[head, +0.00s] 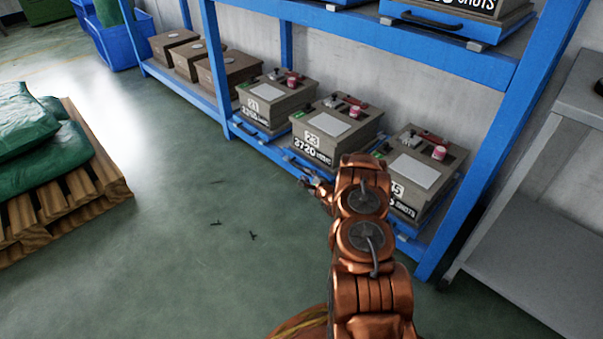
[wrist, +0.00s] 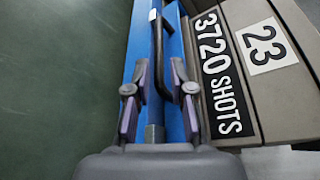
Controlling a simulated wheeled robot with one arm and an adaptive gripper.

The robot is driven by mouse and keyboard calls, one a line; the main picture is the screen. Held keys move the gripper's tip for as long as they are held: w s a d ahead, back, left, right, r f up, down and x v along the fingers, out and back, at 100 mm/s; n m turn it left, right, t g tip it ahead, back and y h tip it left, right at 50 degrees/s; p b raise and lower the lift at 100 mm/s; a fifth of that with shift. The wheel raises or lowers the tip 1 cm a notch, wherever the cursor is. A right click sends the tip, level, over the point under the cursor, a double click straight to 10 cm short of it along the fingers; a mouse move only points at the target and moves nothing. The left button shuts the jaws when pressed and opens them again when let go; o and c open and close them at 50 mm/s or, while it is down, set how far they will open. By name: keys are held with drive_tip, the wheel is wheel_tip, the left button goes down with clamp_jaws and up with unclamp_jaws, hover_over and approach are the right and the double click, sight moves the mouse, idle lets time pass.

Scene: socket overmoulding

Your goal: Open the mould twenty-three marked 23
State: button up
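Mould 23 (head: 325,127) is the middle grey-brown box of three on the lower shelf in the head view. Its plates read "23" and "3720 SHOTS"; both also show on the mould in the wrist view (wrist: 262,45). It sits on a blue tray (wrist: 174,60) with a black bar handle (wrist: 158,45) on its front. My gripper (head: 309,182) is low in front of this tray. In the wrist view its two fingers (wrist: 160,78) are apart, with the handle between them. I cannot tell whether either finger touches it. My arm hides part of the tray's front in the head view.
Similar moulds stand on the left (head: 270,98) and right (head: 422,170). A blue rack post (head: 490,150) stands at right, beside a grey bench (head: 540,220). A pallet (head: 70,190) with green bags is at left. Green floor (head: 200,200) before the rack is open.

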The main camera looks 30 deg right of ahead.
sight(304, 172)
drive_tip(key=shift+b+x, duration=0.95)
drive_tip(key=shift+x, duration=1.6)
drive_tip(key=shift+f, duration=0.1)
clamp_jaws()
